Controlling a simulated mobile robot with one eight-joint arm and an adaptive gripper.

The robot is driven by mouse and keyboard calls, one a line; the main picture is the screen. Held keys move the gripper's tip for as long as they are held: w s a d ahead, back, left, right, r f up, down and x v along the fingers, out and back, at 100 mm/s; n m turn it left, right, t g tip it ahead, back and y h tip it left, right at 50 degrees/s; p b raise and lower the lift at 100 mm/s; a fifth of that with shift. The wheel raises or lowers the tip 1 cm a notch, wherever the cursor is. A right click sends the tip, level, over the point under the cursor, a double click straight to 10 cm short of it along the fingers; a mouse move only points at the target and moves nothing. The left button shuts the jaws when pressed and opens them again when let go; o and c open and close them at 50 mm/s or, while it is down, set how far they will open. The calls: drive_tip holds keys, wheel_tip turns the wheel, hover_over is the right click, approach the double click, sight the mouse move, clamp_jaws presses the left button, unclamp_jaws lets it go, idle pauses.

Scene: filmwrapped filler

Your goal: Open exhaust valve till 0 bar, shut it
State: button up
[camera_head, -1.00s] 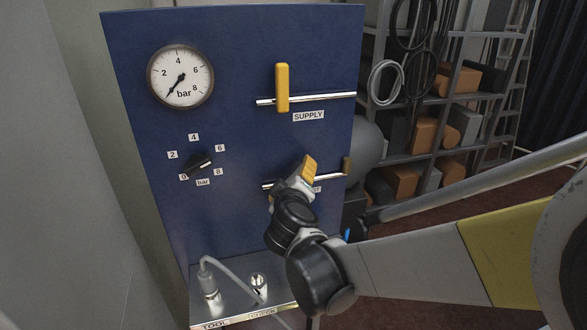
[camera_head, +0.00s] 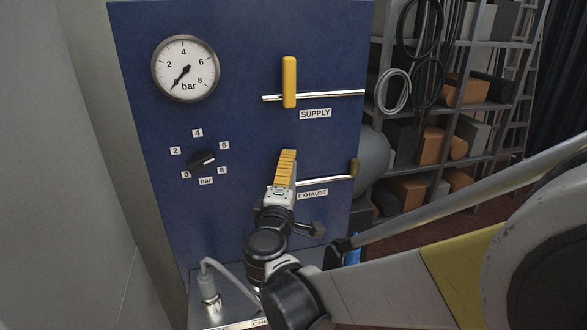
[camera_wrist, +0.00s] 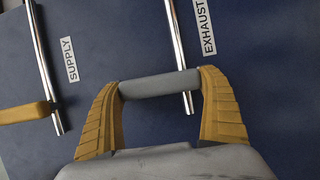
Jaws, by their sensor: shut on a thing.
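The exhaust valve handle (camera_wrist: 160,84) is a grey bar in the wrist view, lying across the end of its silver pipe (camera_wrist: 178,50). My gripper (camera_wrist: 162,92) is shut on it, one yellow finger at each end of the bar. In the head view my gripper (camera_head: 286,160) stands about upright and hides the handle; the EXHAUST label (camera_head: 312,194) shows to its right. The gauge (camera_head: 186,68) has its needle at the lower left, at about 0 bar.
The yellow supply handle (camera_head: 289,80) stands upright across its pipe above. A black regulator knob (camera_head: 203,158) sits left on the blue panel (camera_head: 235,120). A grey hose (camera_head: 226,267) is plugged in below. Shelves (camera_head: 455,100) stand at the right.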

drive_tip(key=shift+s+f, duration=0.1)
idle(0.3)
drive_tip(key=o, duration=1.2)
drive_tip(key=shift+s, duration=0.1)
drive_tip(key=s, duration=0.4)
drive_tip(key=s+a, duration=0.1)
drive_tip(key=s, duration=0.7)
drive_tip(key=shift+a, duration=0.2)
